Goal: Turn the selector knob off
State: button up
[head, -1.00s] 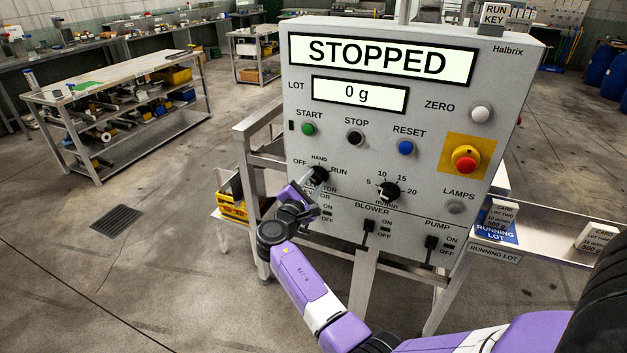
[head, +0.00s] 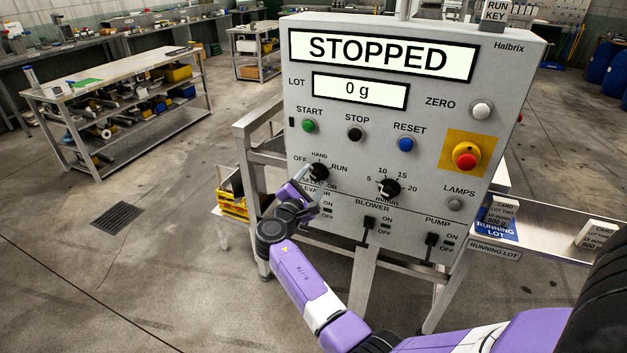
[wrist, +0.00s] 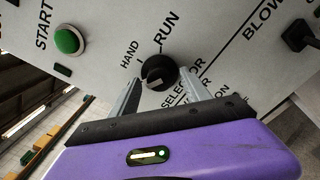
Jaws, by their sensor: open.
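The selector knob (head: 319,172) is a black round knob at the lower left of the grey panel, with OFF, HAND and RUN marked around it. It also shows in the wrist view (wrist: 159,72), with a pale patch on its face; I cannot tell for sure which mark it points at. My gripper (wrist: 160,80) is open, one finger on each side of the knob in that view. I cannot tell whether the fingers touch it. In the head view my gripper (head: 308,187) is just below the knob and covers part of the selector label.
The display (head: 382,55) reads STOPPED. A speed dial (head: 388,189) is right of the knob, with a black stop button (head: 356,134) above. The green start button (wrist: 68,41) is near my left finger. The blower switch (head: 369,223) is lower right.

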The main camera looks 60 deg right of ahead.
jog(key=a+b, duration=0.1)
jog(key=a, duration=0.6)
jog(key=shift+s, duration=0.25)
jog(key=shift+a, duration=0.1)
